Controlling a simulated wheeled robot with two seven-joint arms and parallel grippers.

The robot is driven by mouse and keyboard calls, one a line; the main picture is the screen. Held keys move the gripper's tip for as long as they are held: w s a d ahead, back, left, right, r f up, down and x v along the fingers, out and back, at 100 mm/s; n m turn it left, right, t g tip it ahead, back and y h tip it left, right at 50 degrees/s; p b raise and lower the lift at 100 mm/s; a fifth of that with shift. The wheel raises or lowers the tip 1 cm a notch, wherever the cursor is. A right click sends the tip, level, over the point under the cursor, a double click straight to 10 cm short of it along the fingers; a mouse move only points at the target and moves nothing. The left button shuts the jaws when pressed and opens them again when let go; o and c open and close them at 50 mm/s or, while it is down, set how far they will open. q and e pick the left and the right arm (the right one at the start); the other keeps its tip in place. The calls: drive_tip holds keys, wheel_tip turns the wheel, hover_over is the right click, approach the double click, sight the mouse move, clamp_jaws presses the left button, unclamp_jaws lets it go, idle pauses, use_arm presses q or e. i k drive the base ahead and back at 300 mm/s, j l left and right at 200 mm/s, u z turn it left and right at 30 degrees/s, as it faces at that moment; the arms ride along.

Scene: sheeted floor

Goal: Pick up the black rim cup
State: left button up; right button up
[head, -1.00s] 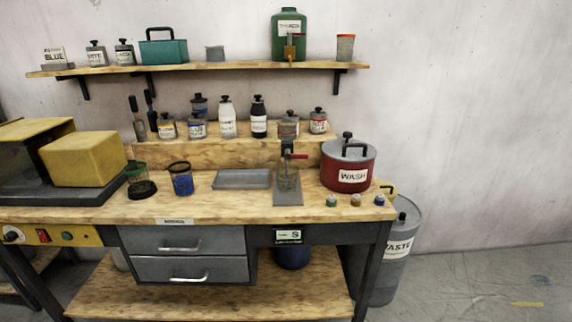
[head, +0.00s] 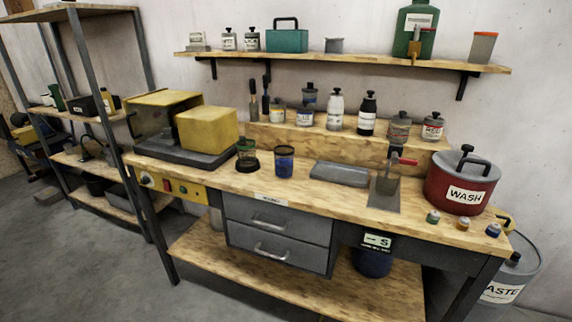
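A see-through cup with a dark rim and blue contents (head: 284,163) stands on the wooden workbench (head: 220,176), left of the grey tray. Just left of it stands a second cup with a greenish rim (head: 246,149). A black round piece (head: 247,167) lies at the foot of that second cup, close to it; I cannot tell if they touch. Neither of my grippers shows in the head view.
A grey tray (head: 339,174), a stand with a red handle (head: 384,193) and a red WASH pot (head: 462,186) are to the right. A yellow machine (head: 207,129) is to the left. Bottles line the riser behind. Open floor (head: 80,270) lies at front left.

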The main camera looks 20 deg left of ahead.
sight(284, 155)
drive_tip(key=i+l+u, duration=0.3)
drive_tip(key=i+l, duration=0.25)
drive_tip(key=i+l+u, duration=0.25)
drive_tip(key=i+l, duration=0.25)
drive_tip(key=l, duration=0.2)
